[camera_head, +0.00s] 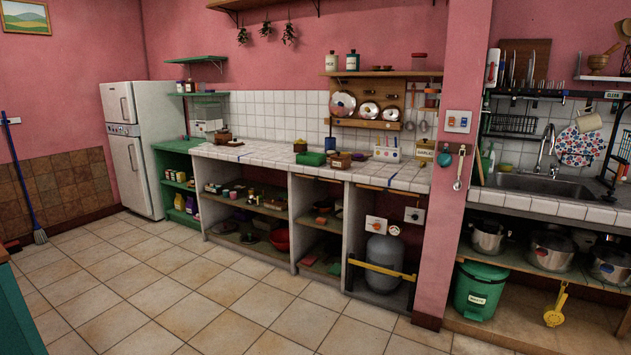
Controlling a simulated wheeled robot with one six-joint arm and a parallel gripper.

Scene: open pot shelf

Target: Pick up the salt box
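I cannot pick out the salt box for certain; no label that I can read says salt. A white box with coloured marks (387,149) stands on the tiled counter (270,152) against the back wall. A labelled yellowish container (425,151) stands to its right, by the pink pillar; its label seems to read garlic. Two lidded canisters, one white (331,62) and one dark-lidded (352,61), stand on the wooden shelf above; their labels are too small to read. My gripper is not in view.
A white fridge (130,150) stands at the left. Open shelves below the counter hold dishes and a grey gas cylinder (384,258). A green bin (480,290) and several pots sit under the sink (540,185). The tiled floor (200,300) before the counter is clear.

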